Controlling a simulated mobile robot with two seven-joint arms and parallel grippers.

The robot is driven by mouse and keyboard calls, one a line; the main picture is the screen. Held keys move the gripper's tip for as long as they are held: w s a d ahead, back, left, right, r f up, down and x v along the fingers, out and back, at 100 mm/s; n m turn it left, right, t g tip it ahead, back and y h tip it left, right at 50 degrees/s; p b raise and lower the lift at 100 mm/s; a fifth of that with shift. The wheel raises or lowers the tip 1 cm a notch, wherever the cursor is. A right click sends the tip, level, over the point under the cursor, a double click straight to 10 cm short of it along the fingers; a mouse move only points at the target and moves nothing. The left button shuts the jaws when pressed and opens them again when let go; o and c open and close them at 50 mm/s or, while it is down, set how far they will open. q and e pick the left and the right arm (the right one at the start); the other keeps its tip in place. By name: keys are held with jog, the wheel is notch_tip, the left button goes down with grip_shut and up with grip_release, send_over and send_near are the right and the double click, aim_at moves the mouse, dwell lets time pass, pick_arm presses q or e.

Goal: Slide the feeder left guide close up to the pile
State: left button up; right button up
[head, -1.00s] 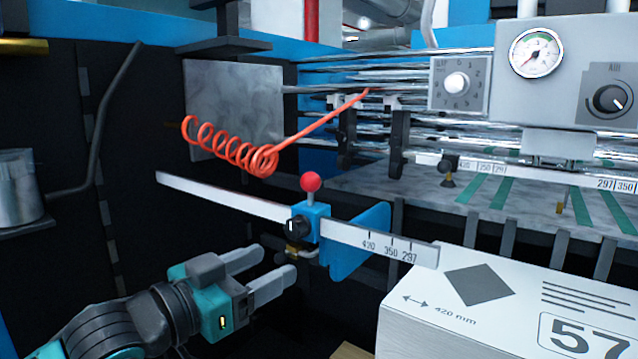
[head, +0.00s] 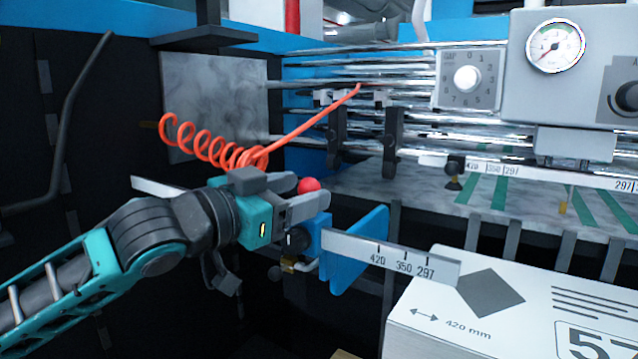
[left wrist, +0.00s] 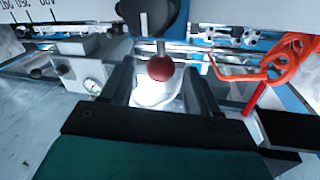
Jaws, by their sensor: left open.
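The feeder left guide is a blue plate (head: 358,252) on a blue block (head: 312,238) that rides on a white scale bar (head: 390,257). A red ball knob (head: 309,185) tops the block; a black knob is on its front. The pile (head: 450,318), white with a 420 mm mark, stands right of the plate, with a dark gap between them. My left gripper (head: 308,193) is open at the red ball, its fingers partly hiding the block. In the left wrist view the red ball (left wrist: 160,69) shows between the two dark fingers, apart from both. My right gripper is not in view.
A coiled orange hose (head: 215,145) hangs just behind my left gripper, before a grey metal plate (head: 210,85). Rods and a grey panel with a gauge (head: 555,46) are at the back. Upright grey bars stand behind the pile.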

aim_at(319, 186)
pick_arm(q)
jog(key=shift+x, duration=2.35)
grip_shut()
